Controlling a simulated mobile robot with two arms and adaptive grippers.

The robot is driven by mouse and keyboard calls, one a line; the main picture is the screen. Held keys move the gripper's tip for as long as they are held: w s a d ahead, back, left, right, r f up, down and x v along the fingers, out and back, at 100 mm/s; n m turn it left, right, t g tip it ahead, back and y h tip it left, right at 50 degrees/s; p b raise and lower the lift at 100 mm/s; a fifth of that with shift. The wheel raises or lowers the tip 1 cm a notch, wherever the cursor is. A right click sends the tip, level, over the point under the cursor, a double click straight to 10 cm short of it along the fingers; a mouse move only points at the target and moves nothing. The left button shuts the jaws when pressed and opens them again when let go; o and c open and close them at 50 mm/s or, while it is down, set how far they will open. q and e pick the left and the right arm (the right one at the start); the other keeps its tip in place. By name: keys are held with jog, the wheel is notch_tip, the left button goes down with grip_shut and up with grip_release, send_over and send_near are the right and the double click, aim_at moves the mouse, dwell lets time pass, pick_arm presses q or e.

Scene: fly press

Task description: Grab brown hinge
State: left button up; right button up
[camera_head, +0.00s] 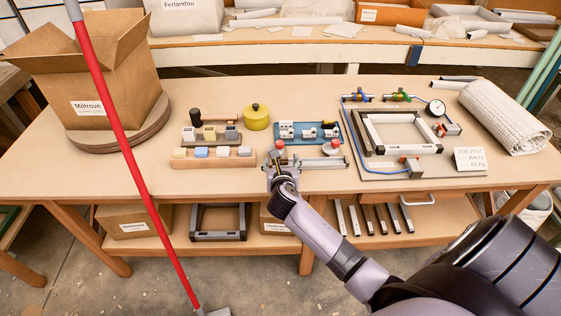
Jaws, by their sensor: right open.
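My right arm comes in from the lower right, and its gripper (281,172) is at the front edge of the workbench, by the left end of a grey metal fixture (318,163). The gripper is open; its fingers are small and partly hidden by my wrist. I cannot tell whether they touch the fixture. I cannot make out a brown hinge for certain; it may be too small or hidden behind the gripper. My left gripper is not in view.
A wooden block tray (214,163), yellow pot (257,117) and blue tray (300,131) surround the gripper. A framed board (377,168) with a gauge lies right, a large carton (95,85) left. A red pole (121,130) crosses the left foreground.

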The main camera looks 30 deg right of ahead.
aim_at(280, 161)
jog(key=x, duration=0.2)
jog(key=shift+w+d+f, duration=0.1)
jog(key=shift+w+f, duration=0.05)
jog(key=shift+w, duration=0.05)
jog(key=shift+s, duration=0.1)
jog(key=shift+c, duration=0.6)
jog(key=c, duration=1.2)
jog(key=shift+o, duration=0.2)
